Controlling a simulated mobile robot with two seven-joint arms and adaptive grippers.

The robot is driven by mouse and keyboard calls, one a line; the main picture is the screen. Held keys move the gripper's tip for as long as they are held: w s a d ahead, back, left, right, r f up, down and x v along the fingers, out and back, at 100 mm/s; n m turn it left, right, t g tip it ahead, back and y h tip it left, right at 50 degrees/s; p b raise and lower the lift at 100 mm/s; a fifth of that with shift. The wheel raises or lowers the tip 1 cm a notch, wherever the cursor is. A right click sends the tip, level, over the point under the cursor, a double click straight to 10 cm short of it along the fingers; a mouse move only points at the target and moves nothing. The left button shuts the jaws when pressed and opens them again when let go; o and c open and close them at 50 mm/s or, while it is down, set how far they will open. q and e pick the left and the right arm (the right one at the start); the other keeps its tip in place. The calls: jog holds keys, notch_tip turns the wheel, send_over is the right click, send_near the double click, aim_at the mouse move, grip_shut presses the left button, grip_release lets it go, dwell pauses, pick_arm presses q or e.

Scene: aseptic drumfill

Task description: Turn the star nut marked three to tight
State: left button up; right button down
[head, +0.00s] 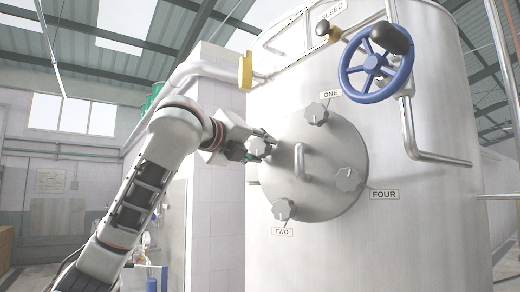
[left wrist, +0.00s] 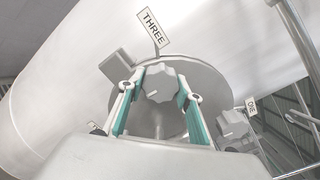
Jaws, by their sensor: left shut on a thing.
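The star nut marked three (left wrist: 159,82) is a grey lobed knob on the round hatch cover, below the THREE label (left wrist: 152,29) in the left wrist view. My left gripper (left wrist: 160,88) has its two teal-padded fingers on either side of this nut, shut on it. In the head view my left gripper (head: 262,146) is at the left edge of the round hatch (head: 335,165), and its fingers and wrist hide the nut and its label. My right gripper is in neither view.
Other star nuts on the hatch are ONE (head: 316,113), TWO (head: 283,209) and FOUR (head: 348,179). A bar handle (head: 301,160) stands out from the hatch. A blue handwheel (head: 375,65) and a bent pipe (head: 412,130) are at the upper right on the steel tank (head: 430,215).

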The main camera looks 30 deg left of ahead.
pick_arm(q)
jog(key=shift+f, duration=0.1)
jog(key=o, duration=1.1)
jog(key=s, duration=1.2)
jog(key=shift+d, duration=0.15)
